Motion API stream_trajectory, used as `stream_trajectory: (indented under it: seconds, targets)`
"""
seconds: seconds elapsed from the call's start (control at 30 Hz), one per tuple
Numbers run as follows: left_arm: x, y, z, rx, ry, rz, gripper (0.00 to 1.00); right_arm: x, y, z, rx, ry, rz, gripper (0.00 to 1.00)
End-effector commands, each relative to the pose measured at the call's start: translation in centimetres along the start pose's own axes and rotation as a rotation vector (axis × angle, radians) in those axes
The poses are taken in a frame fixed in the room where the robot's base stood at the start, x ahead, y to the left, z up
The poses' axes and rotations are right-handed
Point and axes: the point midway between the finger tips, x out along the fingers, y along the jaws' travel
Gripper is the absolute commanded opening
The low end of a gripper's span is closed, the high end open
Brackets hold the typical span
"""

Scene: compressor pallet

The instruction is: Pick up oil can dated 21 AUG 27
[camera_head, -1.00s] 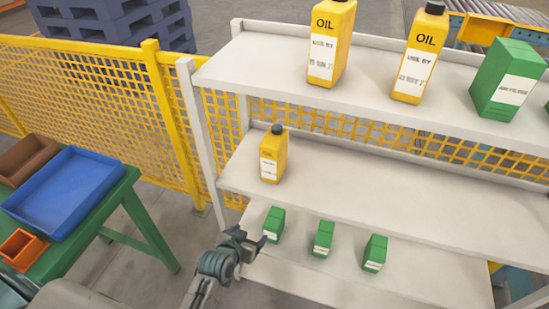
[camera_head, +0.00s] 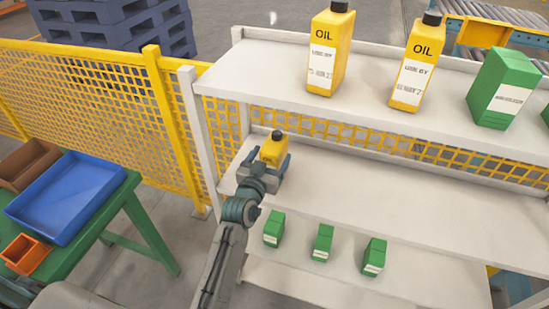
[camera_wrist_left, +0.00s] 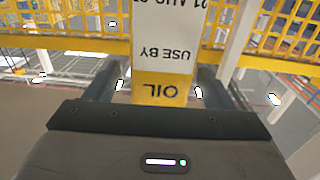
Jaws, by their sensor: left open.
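A yellow oil can (camera_head: 273,150) with a dark cap stands upright on the middle shelf. It also shows upside down in the left wrist view (camera_wrist_left: 160,88), with "OIL", "USE BY" and "21 AUG 2", the last digit cut off at the frame edge. My left gripper (camera_head: 267,163) is open around this can, one finger on each side; I cannot tell whether the fingers touch it. Two larger yellow oil cans, one at left (camera_head: 332,50) and one at right (camera_head: 417,62), stand on the top shelf, their dates hard to read. My right gripper is not in view.
A green box (camera_head: 503,88) stands on the top shelf, and three small green boxes (camera_head: 322,243) stand on the lower shelf. The middle shelf (camera_head: 400,205) is clear to the can's right. A yellow mesh fence (camera_head: 90,95) and a green table with a blue tray (camera_head: 68,235) are at left.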

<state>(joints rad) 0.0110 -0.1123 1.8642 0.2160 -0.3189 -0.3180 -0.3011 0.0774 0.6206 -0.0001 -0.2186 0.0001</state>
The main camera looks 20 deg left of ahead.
Motion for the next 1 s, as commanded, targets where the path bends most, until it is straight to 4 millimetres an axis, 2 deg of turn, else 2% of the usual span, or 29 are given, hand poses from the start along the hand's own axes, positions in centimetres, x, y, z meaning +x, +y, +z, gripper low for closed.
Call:
stream_trajectory:
  seconds: [0.03, 0.2, 0.53, 0.9, 1.0]
  targets:
    - [0.9, 0.0, -0.7, 0.000, 0.000, 0.001, 0.76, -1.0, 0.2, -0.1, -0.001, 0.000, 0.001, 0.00]
    - [3.1, 0.0, -0.5, 0.000, 0.000, 0.000, 0.76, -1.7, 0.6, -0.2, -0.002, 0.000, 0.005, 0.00]
    - [3.7, 0.0, -0.2, 0.000, 0.000, 0.000, 0.74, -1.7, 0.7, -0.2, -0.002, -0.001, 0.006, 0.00]
    - [3.7, 0.0, -0.2, 0.000, 0.000, 0.000, 0.03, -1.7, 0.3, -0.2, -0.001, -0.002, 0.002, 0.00]
    - [3.7, -0.1, -0.5, 0.000, 0.005, 0.000, 0.03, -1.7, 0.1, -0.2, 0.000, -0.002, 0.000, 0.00]
